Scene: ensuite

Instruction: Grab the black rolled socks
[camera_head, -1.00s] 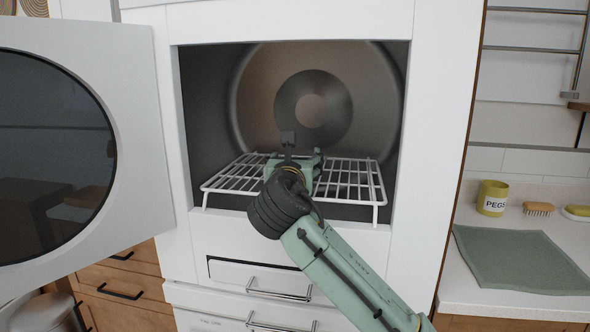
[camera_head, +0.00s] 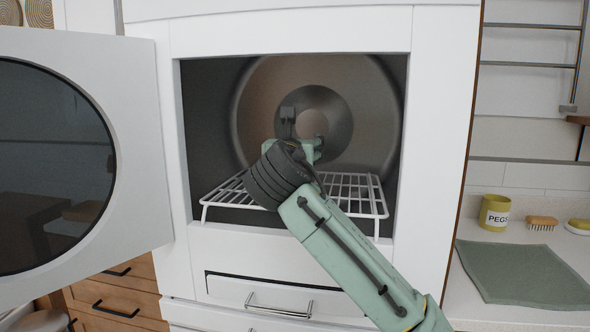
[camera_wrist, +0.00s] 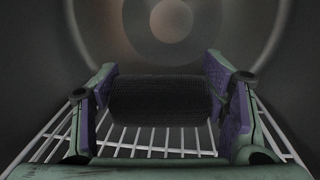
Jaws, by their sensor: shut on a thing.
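The black rolled socks (camera_wrist: 160,100) show in the wrist view as a dark ribbed roll lying crosswise between my two fingers. My gripper (camera_wrist: 165,102) is shut on the socks, with a purple-lined finger against each end. The roll appears raised above the white wire rack (camera_wrist: 150,152). In the head view my gripper (camera_head: 300,140) is inside the open machine, above the rack (camera_head: 235,205). There the socks are hidden by my gripper and wrist.
The machine's round-windowed door (camera_head: 140,130) stands open at left. The opening's side walls and top edge surround my arm. At right, a counter holds a yellow pegs pot (camera_head: 494,212), a brush (camera_head: 541,222) and a green mat (camera_head: 520,272).

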